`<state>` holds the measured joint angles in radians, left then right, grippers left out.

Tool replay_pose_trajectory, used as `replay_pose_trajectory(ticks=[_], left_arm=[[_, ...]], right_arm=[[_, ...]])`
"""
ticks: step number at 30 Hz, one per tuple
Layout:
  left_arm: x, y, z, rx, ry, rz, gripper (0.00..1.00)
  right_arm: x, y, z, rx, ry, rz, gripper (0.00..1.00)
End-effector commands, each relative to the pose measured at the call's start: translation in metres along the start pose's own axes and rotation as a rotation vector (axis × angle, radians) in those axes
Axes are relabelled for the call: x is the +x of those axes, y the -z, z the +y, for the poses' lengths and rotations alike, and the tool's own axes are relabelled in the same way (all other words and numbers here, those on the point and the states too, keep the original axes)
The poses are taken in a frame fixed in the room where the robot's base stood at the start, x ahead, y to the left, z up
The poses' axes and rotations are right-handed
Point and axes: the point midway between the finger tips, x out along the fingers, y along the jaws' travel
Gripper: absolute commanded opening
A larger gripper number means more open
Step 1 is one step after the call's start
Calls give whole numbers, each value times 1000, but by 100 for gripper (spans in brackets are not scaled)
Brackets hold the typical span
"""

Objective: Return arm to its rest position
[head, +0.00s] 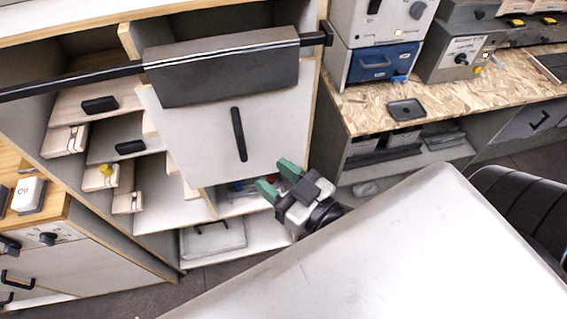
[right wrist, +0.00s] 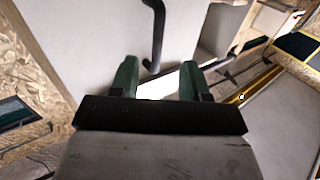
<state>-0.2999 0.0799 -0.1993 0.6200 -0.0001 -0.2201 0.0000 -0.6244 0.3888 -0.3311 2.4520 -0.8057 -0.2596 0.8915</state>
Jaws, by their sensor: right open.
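My right gripper (head: 277,176) has green fingers and is near the middle of the head view, in front of the shelving and below a white panel (head: 205,130) with a black vertical handle (head: 239,134). In the right wrist view its two green fingers (right wrist: 159,82) stand apart with nothing held between them. A black bar handle (right wrist: 153,40) lies beyond the fingertips in that view; I cannot tell the exact gap. My left gripper is not in view.
A large pale surface (head: 400,260) fills the lower right. Open wooden drawers (head: 98,105) stick out at the left. A grey box (head: 222,72) and a long black bar (head: 70,81) cross the top. A chipboard counter (head: 440,100) with a blue case (head: 375,63) stands at the right.

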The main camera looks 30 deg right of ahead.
Motion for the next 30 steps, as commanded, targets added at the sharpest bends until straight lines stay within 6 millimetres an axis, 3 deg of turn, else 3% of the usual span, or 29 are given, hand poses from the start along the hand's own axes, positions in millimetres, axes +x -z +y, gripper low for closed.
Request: replay_pose_trajectory(ticks=[6,13,17,20,24,30], left_arm=[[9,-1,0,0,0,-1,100],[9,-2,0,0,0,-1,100],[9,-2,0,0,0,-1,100],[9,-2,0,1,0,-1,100],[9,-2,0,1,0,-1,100],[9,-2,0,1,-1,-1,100]], right_arm=[[-17,-1,0,-1,-1,0,46],[-19,0,0,-2,-1,0,46],[-14,-23,4,-12,-10,-45,46],[-7,-73,11,-31,-29,-141,46],[-6,-175,28,-58,-64,-344,46],[-39,-323,48,-72,-105,-664,46]])
